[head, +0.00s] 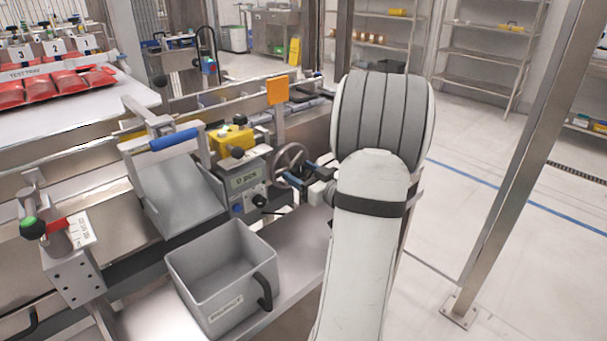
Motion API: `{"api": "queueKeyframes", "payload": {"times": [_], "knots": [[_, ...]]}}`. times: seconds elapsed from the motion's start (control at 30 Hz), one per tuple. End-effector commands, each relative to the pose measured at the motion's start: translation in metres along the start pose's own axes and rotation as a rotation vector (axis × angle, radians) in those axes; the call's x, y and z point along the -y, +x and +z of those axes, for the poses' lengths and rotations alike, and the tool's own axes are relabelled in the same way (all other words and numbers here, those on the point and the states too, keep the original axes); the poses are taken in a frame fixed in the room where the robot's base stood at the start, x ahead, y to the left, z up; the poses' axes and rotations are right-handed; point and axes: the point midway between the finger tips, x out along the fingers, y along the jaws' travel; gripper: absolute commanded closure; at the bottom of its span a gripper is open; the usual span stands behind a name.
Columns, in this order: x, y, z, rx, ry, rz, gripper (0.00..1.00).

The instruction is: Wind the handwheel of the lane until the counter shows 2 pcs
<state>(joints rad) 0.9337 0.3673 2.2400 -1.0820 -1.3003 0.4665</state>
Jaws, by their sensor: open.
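The handwheel (290,154) is a grey spoked wheel on the right side of the lane's mechanism. The counter (245,180) is a small greenish display left of and below it; it appears to read 0 pcs, though the digit is small. My gripper (291,177) is open, its dark fingers pointing left at the lower right of the handwheel. I cannot tell whether the fingers touch the wheel or its handle. My white and grey arm hides what lies behind it on the right.
A grey bin (222,275) with a black handle stands on the shelf below. A sloped metal chute (178,195) with a blue-gripped bar is left of the counter. Red packs (40,88) lie on the white table at upper left. A steel post (520,150) stands at right.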

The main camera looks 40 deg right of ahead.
Motion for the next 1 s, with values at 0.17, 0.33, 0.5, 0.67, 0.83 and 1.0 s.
{"api": "queueKeyframes", "payload": {"times": [0.17,0.33,0.5,0.67,0.83,1.0], "knots": [[-0.0002,-0.0005,0.0,0.0,0.0,0.001,0.48],[-0.0004,-0.0007,0.0001,0.0,0.0,0.001,0.62],[-0.0006,-0.0009,0.0001,0.0,0.0,0.001,0.76],[-0.0025,-0.0027,0.0001,0.001,0.001,0.007,0.83],[-0.0023,-0.0022,-0.0007,0.002,0.022,0.005,0.83],[-0.0023,-0.0027,-0.0027,0.002,0.091,0.006,0.83]]}}
